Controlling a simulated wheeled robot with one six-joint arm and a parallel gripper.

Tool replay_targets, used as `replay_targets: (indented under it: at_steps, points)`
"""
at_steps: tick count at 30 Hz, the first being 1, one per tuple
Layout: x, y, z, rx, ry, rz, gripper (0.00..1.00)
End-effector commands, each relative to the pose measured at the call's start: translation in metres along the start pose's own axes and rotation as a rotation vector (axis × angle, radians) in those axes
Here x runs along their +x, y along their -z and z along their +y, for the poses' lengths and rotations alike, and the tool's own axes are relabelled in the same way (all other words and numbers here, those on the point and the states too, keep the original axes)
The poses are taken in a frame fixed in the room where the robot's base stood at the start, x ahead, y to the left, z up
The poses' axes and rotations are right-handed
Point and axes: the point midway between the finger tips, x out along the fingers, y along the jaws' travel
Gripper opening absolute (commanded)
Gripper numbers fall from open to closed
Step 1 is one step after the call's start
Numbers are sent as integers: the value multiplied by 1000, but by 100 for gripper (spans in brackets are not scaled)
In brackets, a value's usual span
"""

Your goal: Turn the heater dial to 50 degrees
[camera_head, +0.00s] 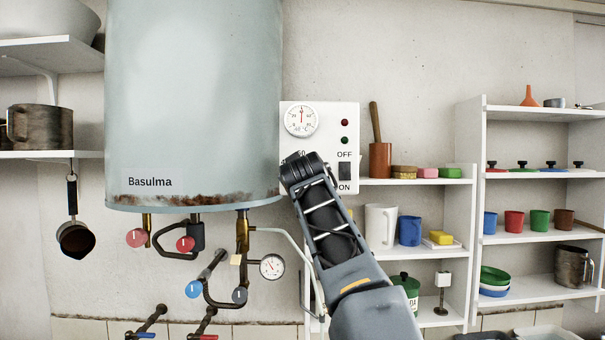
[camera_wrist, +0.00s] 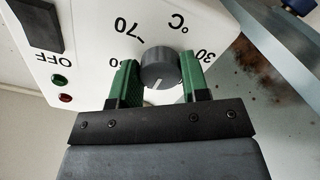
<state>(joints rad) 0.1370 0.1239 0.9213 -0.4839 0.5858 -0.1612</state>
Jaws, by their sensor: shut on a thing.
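The heater dial (camera_wrist: 160,68) is a round dark grey knob with a white mark, on the white control panel (camera_head: 285,112). In the wrist view the panel appears upside down. The mark points to the bottom of that picture, slightly left. Labels 70, °C and 30 show around the knob; another label is partly covered by the left finger. My gripper (camera_wrist: 160,82) has its two green fingers shut on the sides of the knob. In the head view my wrist hides the knob and fingers, with part of a "50" label showing above it.
The panel carries a thermometer gauge (camera_head: 301,120), a red and a green lamp, and a black OFF/ON switch (camera_head: 344,170). The grey tank (camera_head: 190,100) stands close at left, with pipes and valves below. Shelves (camera_head: 465,215) with cups and jars stand at right.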

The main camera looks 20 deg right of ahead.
Motion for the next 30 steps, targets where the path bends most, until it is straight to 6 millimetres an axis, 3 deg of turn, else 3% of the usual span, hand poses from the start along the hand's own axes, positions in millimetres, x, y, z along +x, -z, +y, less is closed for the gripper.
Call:
replay_targets:
  at_steps: [5,6,13,23,30]
  points:
    - [-4,6,5,1,-8,18,18]
    - [-4,6,5,1,-9,18,46]
    - [-2,4,3,0,-5,11,68]
    - [-7,2,1,0,-3,8,68]
    - [-47,-1,-1,0,-3,10,68]
